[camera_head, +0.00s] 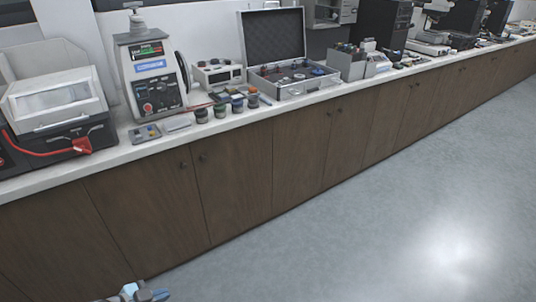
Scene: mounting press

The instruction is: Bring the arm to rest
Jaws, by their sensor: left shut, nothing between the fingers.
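My left gripper (150,295) shows at the bottom edge of the head view, left of the middle. Only its blue and grey tip is in the picture. It is shut with nothing in it, low in front of the brown cabinet doors and apart from the bench. The rest of the left arm is cut off by the frame. My right gripper is not in view. The mounting press (152,75) appears to be the upright grey machine with a small screen and red buttons, standing on the white bench top (60,182).
A machine with a clear lid (55,105) and red hose stands at the left. Several small jars (220,110) line the bench edge near an open silver case (290,85). The grey floor (400,230) in front of the cabinets is clear.

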